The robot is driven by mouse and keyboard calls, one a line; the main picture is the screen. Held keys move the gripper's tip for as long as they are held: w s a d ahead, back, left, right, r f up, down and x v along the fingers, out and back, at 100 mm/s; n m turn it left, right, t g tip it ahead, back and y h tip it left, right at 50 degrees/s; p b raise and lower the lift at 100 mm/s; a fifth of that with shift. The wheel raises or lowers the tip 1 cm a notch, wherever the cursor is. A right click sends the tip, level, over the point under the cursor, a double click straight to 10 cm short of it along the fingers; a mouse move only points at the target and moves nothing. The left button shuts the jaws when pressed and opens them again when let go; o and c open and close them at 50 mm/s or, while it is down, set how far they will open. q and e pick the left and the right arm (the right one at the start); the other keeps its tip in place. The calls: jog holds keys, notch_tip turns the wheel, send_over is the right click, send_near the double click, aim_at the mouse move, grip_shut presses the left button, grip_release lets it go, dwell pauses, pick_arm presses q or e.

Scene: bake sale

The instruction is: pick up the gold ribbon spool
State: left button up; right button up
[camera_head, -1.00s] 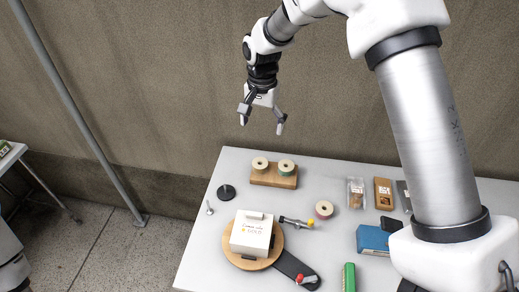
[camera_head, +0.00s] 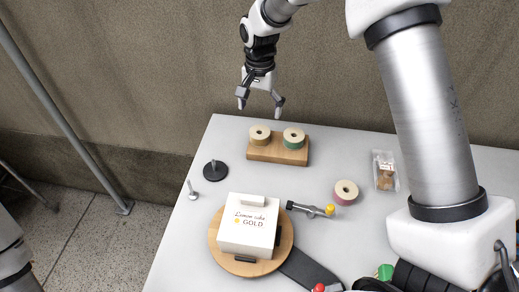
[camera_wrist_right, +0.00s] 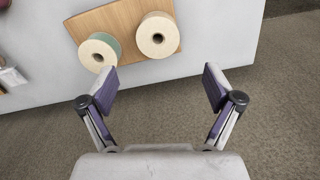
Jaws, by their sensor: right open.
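The gold ribbon spool (camera_head: 260,136) stands on the left end of a wooden block (camera_head: 265,154) at the table's back edge. A green spool (camera_head: 293,139) stands on the block to its right. My right gripper (camera_head: 260,104) is open and empty, shown just above the gold spool in the head view, apart from it. In the right wrist view, the open fingers (camera_wrist_right: 160,84) point towards the gold spool (camera_wrist_right: 157,36), with the green spool (camera_wrist_right: 99,52) to its left. Nothing is between the fingers. My left gripper is out of view.
A white cake box (camera_head: 247,226) sits on a round wooden board. The wall stands behind the table. The tabletop between these things is clear.

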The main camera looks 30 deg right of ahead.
aim_at(260, 132)
jog(key=shift+s+f, duration=0.15)
jog(key=shift+f, duration=0.75)
jog(key=f, duration=0.3)
jog(key=f+p, duration=0.1)
jog(key=f, duration=0.2)
jog(key=shift+s+a+f, duration=0.15)
jog(key=shift+s+f, duration=0.05)
jog(key=shift+f, duration=0.05)
jog(key=c, duration=1.2)
